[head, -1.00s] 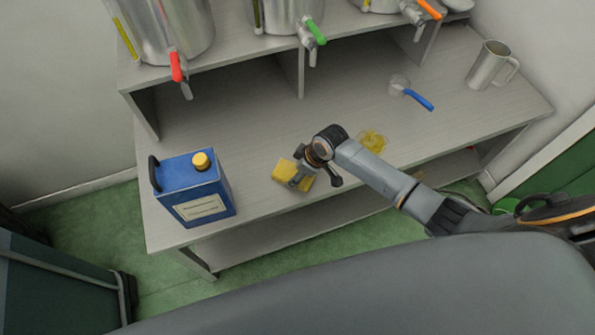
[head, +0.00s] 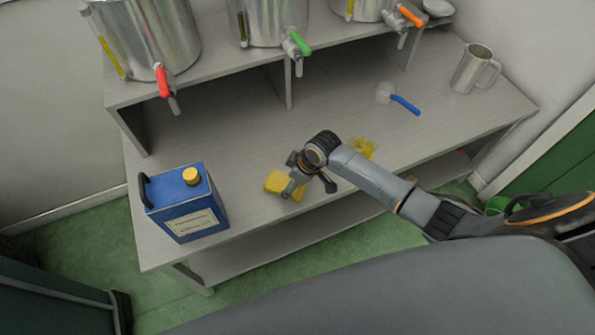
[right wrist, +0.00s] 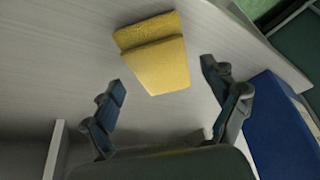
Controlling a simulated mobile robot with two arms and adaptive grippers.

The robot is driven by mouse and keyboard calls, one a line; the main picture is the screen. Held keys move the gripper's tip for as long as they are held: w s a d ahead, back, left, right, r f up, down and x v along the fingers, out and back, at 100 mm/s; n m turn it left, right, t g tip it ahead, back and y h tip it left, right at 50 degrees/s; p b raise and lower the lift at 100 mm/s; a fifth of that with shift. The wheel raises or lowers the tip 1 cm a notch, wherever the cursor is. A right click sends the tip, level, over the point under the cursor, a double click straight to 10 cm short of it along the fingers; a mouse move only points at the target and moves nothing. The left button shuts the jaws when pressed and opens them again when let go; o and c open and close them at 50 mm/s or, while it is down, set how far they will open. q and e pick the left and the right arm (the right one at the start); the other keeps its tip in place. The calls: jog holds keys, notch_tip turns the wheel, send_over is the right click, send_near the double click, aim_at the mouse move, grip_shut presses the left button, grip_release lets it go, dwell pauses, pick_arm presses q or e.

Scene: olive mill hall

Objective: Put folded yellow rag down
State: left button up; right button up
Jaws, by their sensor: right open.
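The folded yellow rag (head: 281,184) lies on the grey bench top (head: 255,150), near its front edge and to the right of the blue can. In the right wrist view the rag (right wrist: 155,55) lies flat, just beyond the fingertips and roughly between them. My right gripper (head: 296,187) is beside the rag in the head view and covers its right side. My left gripper is not in view.
A blue can (head: 187,208) with a yellow cap stands left of the rag. A yellow puddle (head: 362,148), a blue-handled strainer (head: 404,104) and a metal jug (head: 474,69) are to the right. Metal tanks (head: 150,38) with taps stand on the raised shelf behind. The bench middle is clear.

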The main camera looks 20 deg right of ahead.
jog(key=v, duration=1)
jog(key=shift+r+p, duration=0.25)
jog(key=shift+p, duration=0.1)
jog(key=shift+s, duration=0.1)
jog(key=s+a+m, duration=0.2)
jog(key=s+a, duration=0.2)
jog(key=s, duration=0.7)
jog(key=s+d+r+m+h, duration=0.3)
jog(key=s+d+m, duration=0.25)
jog(key=s, duration=0.45)
notch_tip(320, 180, down, 26)
jog(key=s+g, duration=0.1)
jog(key=s, duration=0.1)
jog(key=s+d+f+g, duration=0.1)
jog(key=s+d+f, duration=0.2)
jog(key=s+f, duration=1.3)
jog(key=shift+s, duration=0.2)
